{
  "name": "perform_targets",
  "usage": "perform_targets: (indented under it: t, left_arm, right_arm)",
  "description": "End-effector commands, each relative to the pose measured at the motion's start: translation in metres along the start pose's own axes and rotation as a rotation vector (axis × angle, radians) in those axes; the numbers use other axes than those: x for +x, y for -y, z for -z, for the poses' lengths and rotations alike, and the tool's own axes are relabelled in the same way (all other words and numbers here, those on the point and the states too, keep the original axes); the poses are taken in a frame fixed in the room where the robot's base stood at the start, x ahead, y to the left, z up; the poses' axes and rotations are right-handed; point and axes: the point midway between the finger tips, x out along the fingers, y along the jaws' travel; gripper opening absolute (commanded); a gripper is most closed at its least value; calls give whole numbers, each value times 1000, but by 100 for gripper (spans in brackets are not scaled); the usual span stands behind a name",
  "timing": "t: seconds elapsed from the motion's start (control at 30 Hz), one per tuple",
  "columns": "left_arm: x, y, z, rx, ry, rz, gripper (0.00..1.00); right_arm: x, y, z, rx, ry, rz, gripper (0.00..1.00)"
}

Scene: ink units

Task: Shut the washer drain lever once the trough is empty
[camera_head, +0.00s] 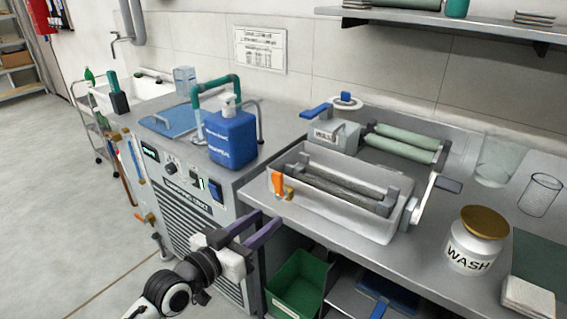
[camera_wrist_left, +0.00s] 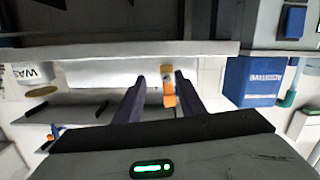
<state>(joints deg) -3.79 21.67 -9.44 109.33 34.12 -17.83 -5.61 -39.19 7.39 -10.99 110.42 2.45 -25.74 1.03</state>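The orange drain lever (camera_head: 277,183) stands upright on a brass fitting at the front left of the grey washer trough (camera_head: 340,222). Dark brush rollers (camera_head: 345,187) lie in the trough; I see no liquid, but its floor is mostly hidden. My left gripper (camera_head: 267,221) is open and empty, below and in front of the lever, apart from it. In the left wrist view, which looks upside down, the lever (camera_wrist_left: 168,92) appears between the two dark fingers (camera_wrist_left: 160,77), beyond their tips. My right gripper is not in view.
A blue jug (camera_head: 231,139) stands on the control cabinet left of the trough. A white WASH jar (camera_head: 475,242) stands on the counter at right. A green bin (camera_head: 297,284) sits below the counter edge. A crank handle (camera_head: 428,198) sticks out at the trough's right.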

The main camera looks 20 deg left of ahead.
Motion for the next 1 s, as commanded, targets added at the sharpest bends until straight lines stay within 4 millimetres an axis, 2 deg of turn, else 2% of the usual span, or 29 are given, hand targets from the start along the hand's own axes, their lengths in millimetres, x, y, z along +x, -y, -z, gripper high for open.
perform_targets:
  t: [0.03, 0.1, 0.2, 0.37, 0.7, 0.83, 1.0]
  left_arm:
    - [6, 6, 31, 5, -47, -7, 36]
    - [11, 11, 54, 3, -87, -13, 36]
    - [18, 13, 69, -1, -113, -17, 36]
    - [40, 12, 73, -3, -116, -19, 36]
    - [99, 11, 78, -2, -115, -18, 36]
    - [111, 10, 79, -2, -113, -19, 36]
    - [116, 10, 80, -1, -112, -19, 36]
  right_arm:
    - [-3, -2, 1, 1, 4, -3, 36]
    - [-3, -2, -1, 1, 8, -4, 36]
    - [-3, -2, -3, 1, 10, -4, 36]
    - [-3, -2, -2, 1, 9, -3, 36]
    - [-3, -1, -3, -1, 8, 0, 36]
    - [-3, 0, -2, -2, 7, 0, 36]
    - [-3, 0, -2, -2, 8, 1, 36]
